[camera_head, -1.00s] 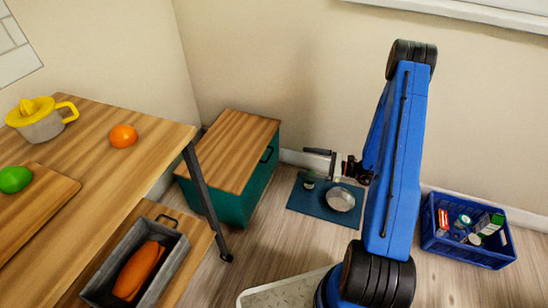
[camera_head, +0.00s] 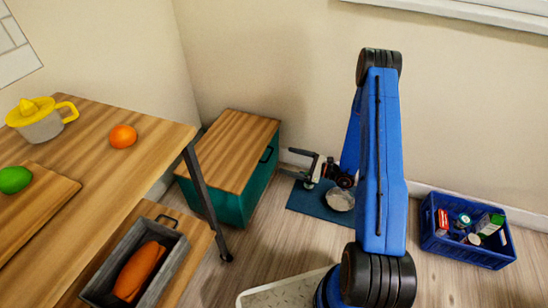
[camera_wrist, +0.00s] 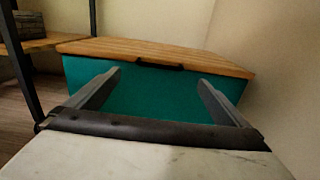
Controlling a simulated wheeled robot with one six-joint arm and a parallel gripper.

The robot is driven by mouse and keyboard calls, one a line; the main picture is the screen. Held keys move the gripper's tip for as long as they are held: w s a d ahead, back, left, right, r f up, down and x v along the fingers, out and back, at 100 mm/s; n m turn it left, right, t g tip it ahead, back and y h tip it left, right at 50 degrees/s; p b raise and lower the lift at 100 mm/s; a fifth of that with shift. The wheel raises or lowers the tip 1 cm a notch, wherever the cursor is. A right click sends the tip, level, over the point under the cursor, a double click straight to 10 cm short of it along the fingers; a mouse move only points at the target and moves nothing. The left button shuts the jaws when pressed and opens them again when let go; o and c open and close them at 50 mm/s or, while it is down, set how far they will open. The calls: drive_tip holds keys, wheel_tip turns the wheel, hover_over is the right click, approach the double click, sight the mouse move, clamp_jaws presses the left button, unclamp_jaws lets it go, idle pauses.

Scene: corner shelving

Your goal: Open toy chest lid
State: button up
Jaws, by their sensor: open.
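The toy chest (camera_head: 238,205) is a teal box with a wooden lid (camera_head: 235,148), standing against the wall in the corner. Its lid is shut, with a dark handle (camera_head: 267,154) at the edge facing my gripper. My gripper (camera_head: 290,162) is open and empty, just right of the chest. In the wrist view the open fingers (camera_wrist: 158,92) point at the teal front (camera_wrist: 150,95). The dark handle (camera_wrist: 160,66) lies just under the lid's front edge (camera_wrist: 205,66), ahead of and between the fingers. I see no contact.
A wooden table (camera_head: 115,165) with a dark leg (camera_head: 205,200) stands left of the chest. A blue mat (camera_head: 310,203) with a metal bowl (camera_head: 340,199) lies on the floor beneath my gripper. A blue crate (camera_head: 467,252) stands at the right.

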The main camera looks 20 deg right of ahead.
sight(270, 155)
drive_tip(key=x, duration=0.8)
drive_tip(key=shift+a, duration=0.1)
drive_tip(key=c, duration=1.4)
drive_tip(key=shift+r, duration=0.1)
drive_tip(key=shift+r, duration=0.1)
